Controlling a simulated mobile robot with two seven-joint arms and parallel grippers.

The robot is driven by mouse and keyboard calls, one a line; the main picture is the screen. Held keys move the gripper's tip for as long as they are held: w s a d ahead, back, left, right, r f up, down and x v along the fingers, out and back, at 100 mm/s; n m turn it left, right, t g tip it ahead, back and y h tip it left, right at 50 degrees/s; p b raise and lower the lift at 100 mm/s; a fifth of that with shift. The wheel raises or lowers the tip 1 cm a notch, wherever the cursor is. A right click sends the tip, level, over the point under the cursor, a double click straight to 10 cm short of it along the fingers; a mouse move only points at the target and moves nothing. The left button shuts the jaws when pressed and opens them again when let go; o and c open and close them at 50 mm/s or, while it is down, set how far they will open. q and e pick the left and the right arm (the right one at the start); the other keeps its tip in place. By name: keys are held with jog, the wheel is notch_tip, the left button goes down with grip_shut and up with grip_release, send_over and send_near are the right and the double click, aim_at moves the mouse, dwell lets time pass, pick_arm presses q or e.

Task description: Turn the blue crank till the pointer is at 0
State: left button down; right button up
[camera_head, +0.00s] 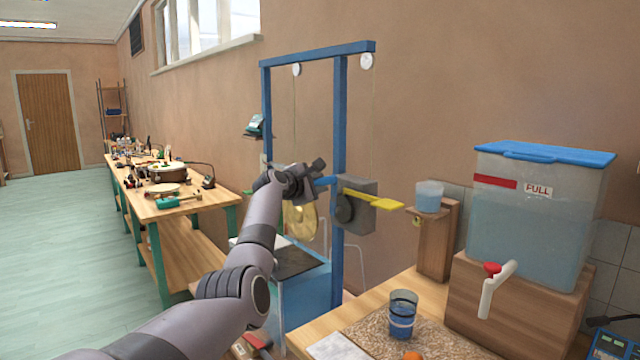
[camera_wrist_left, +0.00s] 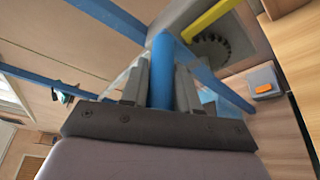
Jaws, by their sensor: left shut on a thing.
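The blue crank (camera_head: 326,181) is on the blue frame (camera_head: 339,120), beside a grey box (camera_head: 360,213) with a dark toothed wheel. My left gripper (camera_head: 308,181) is at the crank and shut on its blue bar; in the left wrist view the bar (camera_wrist_left: 162,75) stands between the two fingers (camera_wrist_left: 162,92). A yellow lever (camera_head: 375,200) sticks out to the right of the grey box; it also shows in the left wrist view (camera_wrist_left: 208,17). I cannot make out a pointer or a 0 mark. My right gripper is not in view.
A brass disc (camera_head: 300,222) hangs behind my arm. A water tank (camera_head: 540,215) with a tap stands on a wooden block at right. A cup (camera_head: 402,315) sits on the near bench. A workbench (camera_head: 185,205) with tools runs along the wall at left.

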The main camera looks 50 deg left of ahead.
pick_arm(q)
jog(key=shift+a+r, duration=0.4)
jog(key=c, duration=1)
grip_release()
jog(key=shift+o, duration=0.5)
jog(key=shift+s+d+f, duration=0.1)
jog(key=shift+f, duration=0.05)
jog(key=shift+f, duration=0.1)
jog(key=shift+d, duration=0.1)
jog(key=shift+b+v, duration=0.7)
jog(key=shift+v, duration=1.35)
jog(key=shift+b+v, duration=0.3)
jog(key=shift+v, duration=1.2)
